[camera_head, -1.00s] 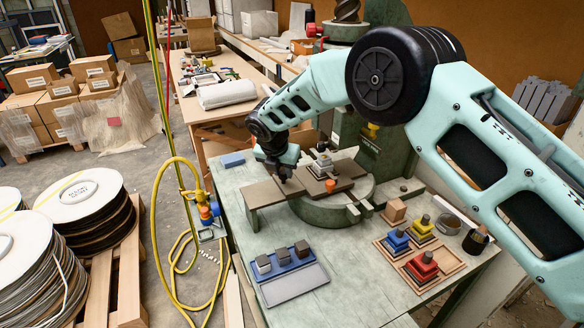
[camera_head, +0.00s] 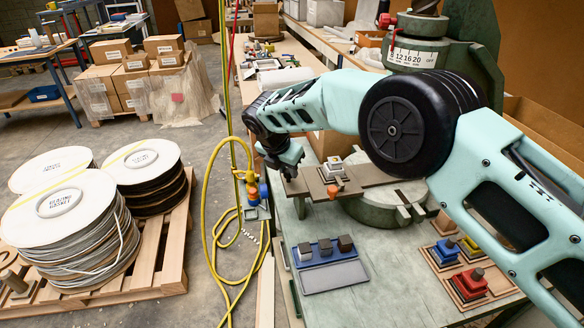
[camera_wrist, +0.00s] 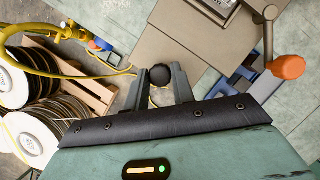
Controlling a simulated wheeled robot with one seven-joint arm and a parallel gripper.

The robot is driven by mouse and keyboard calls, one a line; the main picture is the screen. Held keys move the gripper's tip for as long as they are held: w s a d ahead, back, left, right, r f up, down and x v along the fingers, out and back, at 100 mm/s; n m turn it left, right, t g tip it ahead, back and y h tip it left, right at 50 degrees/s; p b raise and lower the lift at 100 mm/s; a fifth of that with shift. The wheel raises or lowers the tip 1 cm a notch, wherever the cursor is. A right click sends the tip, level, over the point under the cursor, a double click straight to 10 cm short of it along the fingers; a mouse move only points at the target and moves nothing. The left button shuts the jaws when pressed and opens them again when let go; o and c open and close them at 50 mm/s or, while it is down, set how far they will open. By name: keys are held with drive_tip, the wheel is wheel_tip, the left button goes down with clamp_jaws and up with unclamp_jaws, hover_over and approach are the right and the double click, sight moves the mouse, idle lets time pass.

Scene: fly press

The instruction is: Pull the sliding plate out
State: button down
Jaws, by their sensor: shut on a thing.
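The brown sliding plate (camera_head: 317,190) projects left from the fly press's round base (camera_head: 385,207). A grey metal fixture (camera_head: 335,167) sits on it, and an orange knob (camera_head: 340,182) shows at its near side. In the wrist view the plate (camera_wrist: 180,50) fills the top middle, with the orange knob (camera_wrist: 287,67) on a dark lever at the right. My gripper (camera_wrist: 160,88) is shut on a round black knob (camera_wrist: 160,74) beside the plate's outer end. In the head view my gripper (camera_head: 287,168) is at that left end; the black knob is hidden there.
A blue tray (camera_head: 335,275) with several grey blocks lies on the bench in front. Coloured blocks in wooden trays (camera_head: 470,283) are at the right. A yellow hose (camera_head: 208,195) hangs left of the bench. Cable reels (camera_head: 75,210) stand on a pallet.

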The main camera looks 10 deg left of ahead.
drive_tip(key=c, duration=1.2)
unclamp_jaws()
drive_tip(key=shift+o, duration=0.2)
drive_tip(key=b+v, duration=0.3)
drive_tip(key=v, duration=1.4)
drive_tip(key=shift+r, duration=0.25)
